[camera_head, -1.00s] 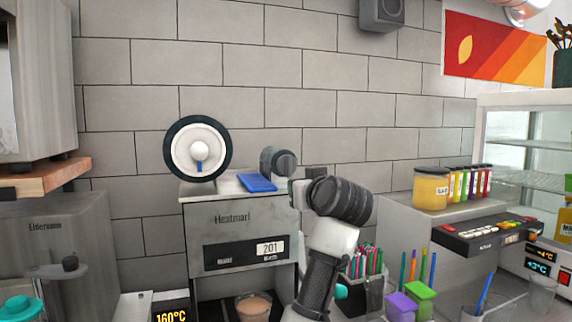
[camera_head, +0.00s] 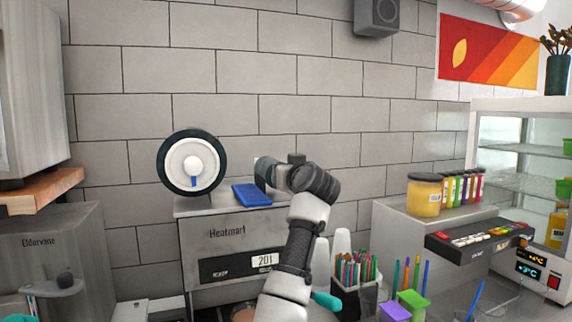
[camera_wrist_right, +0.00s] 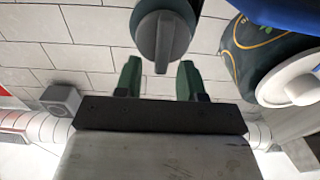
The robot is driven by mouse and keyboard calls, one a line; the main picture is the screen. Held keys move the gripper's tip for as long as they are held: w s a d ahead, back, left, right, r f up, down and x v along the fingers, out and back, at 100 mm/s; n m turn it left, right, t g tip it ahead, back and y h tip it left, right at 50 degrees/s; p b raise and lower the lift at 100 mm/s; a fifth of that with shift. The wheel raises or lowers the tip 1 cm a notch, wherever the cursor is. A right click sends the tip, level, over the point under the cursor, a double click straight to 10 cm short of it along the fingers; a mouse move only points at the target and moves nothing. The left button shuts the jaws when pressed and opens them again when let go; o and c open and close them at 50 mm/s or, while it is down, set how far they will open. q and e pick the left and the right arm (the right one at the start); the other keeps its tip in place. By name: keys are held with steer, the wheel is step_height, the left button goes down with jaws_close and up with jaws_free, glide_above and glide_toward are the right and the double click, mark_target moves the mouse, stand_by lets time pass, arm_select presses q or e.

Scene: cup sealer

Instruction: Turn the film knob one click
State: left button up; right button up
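The film knob (camera_wrist_right: 163,38) is a dark grey round dial with a raised grip bar, at the top of the right wrist view. My right gripper (camera_wrist_right: 159,78) is open, its two green fingers apart just short of the knob, one toward each side of the grip bar. I cannot tell whether they touch it. In the head view my right gripper (camera_head: 277,172) is at the sealer's top (camera_head: 228,235), and the knob is mostly hidden behind it. The film roll (camera_head: 192,162) stands left of it. My left gripper is not in view.
A blue piece (camera_head: 251,194) lies on the sealer's top between roll and gripper. A holder with several pens or straws (camera_head: 358,270) stands right of my right arm. A yellow-filled jar (camera_head: 424,195) stands on the counter at right.

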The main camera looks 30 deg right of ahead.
steer(key=shift+w, duration=0.2)
steer(key=shift+c, duration=0.4)
jaws_close()
steer(key=shift+s+d+f+m+p, duration=0.1)
steer(key=shift+d+f+m+p, duration=0.55)
steer(key=shift+m, duration=3.3)
steer(key=shift+s+d+f+m+p, duration=0.1)
steer(key=shift+f+m+p, duration=0.5)
steer(key=shift+m+p, duration=2.2)
steer(key=shift+s+d+f+m, duration=0.1)
steer(key=shift+d+f+m, duration=0.4)
steer(key=shift+m, duration=4.55)
steer(key=shift+a+f, duration=0.25)
